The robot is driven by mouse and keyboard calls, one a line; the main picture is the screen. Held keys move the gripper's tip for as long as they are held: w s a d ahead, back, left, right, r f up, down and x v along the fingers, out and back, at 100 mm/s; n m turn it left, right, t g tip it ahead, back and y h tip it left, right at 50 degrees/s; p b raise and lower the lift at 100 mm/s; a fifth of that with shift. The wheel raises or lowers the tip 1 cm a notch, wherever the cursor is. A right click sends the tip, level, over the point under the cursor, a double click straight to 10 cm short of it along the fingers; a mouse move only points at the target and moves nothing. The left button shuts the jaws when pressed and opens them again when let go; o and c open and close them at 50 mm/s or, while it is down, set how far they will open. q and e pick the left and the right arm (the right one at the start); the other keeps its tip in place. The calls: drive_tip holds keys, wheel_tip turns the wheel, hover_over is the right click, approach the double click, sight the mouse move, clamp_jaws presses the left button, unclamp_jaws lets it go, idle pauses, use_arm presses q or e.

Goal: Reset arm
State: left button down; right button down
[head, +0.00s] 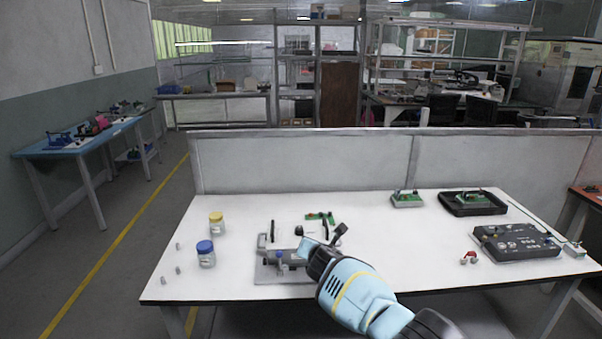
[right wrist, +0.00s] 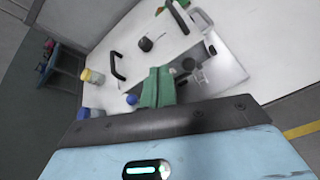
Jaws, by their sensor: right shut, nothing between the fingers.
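My right arm comes in from the lower right of the head view. Its gripper (head: 304,247) is over the grey metal fixture (head: 265,274) on the white table (head: 400,230). In the right wrist view, the green fingers of the right gripper (right wrist: 158,87) are together with nothing between them. The fixture's plate (right wrist: 228,62) lies beyond them to the right. Whether the fingers touch the fixture cannot be told. The arm hides the fixture's right part. My left gripper is in neither view.
A blue-lidded jar (head: 206,255) and a yellow-lidded jar (head: 217,224) stand on the left. A small green board (head: 320,216) lies behind the fixture. A black tray (head: 451,208) and a black control box (head: 516,243) sit on the right. A low partition (head: 300,163) borders the back.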

drive_tip(key=s+d+f+m+g+y, duration=0.1)
drive_tip(key=s+f+m+g+y, duration=0.1)
drive_tip(key=s+f+m, duration=1.65)
drive_tip(key=s+d+f+m, duration=0.1)
drive_tip(key=s+d+m, duration=0.2)
drive_tip(key=s, duration=0.8)
drive_tip(key=s+d+m, duration=0.4)
drive_tip(key=s+d, duration=0.1)
drive_tip(key=s, duration=0.7)
drive_tip(key=s+d+f+m+g, duration=0.1)
drive_tip(key=s+d+m, duration=0.2)
drive_tip(key=s, duration=0.8)
drive_tip(key=shift+s+d+f+m+h, duration=0.3)
drive_tip(key=shift+d+f+m, duration=0.05)
drive_tip(key=shift+d, duration=0.5)
